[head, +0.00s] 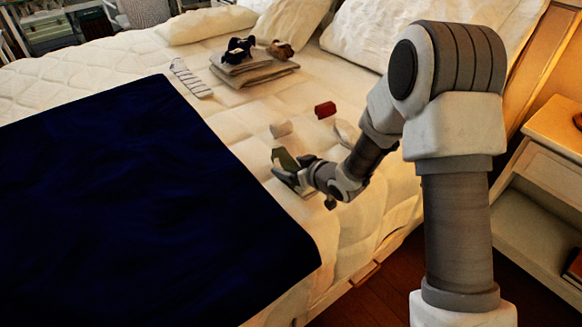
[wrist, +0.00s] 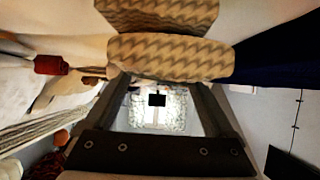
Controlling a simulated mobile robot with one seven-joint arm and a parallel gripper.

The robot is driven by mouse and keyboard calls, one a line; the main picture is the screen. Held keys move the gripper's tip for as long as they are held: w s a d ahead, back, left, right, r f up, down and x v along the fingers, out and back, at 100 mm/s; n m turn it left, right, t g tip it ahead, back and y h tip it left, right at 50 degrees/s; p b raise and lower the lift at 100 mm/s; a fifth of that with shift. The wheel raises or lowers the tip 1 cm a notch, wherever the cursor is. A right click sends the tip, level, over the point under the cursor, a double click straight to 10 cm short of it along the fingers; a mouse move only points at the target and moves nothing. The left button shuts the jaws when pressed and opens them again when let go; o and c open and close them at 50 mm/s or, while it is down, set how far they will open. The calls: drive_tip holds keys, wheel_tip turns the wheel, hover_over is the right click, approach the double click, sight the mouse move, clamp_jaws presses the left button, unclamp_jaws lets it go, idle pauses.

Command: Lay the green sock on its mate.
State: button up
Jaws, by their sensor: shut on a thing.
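The green sock (head: 284,158) is at the tip of my gripper (head: 282,172), low over the right part of the bed. My gripper is shut on it. In the wrist view a cloth with a zigzag weave (wrist: 170,58) crosses my fingertips, and it looks tan there. A second zigzag piece (wrist: 160,16) shows beyond it; I cannot tell whether this is the mate or another part of the same sock. My gripper hides what lies directly beneath it in the head view.
A navy blanket (head: 130,200) covers the left and front of the bed. A cream roll (head: 281,129), a red roll (head: 325,110) and a white piece (head: 346,134) lie close behind my gripper. A striped sock (head: 190,78) and folded cloths (head: 254,72) with dark and brown items lie farther back.

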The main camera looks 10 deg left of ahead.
drive_tip(key=shift+f, duration=0.15)
drive_tip(key=o, duration=1)
drive_tip(key=shift+r, duration=0.3)
drive_tip(key=p+v, duration=0.3)
drive_tip(key=v, duration=0.9)
drive_tip(key=shift+d+f, duration=0.1)
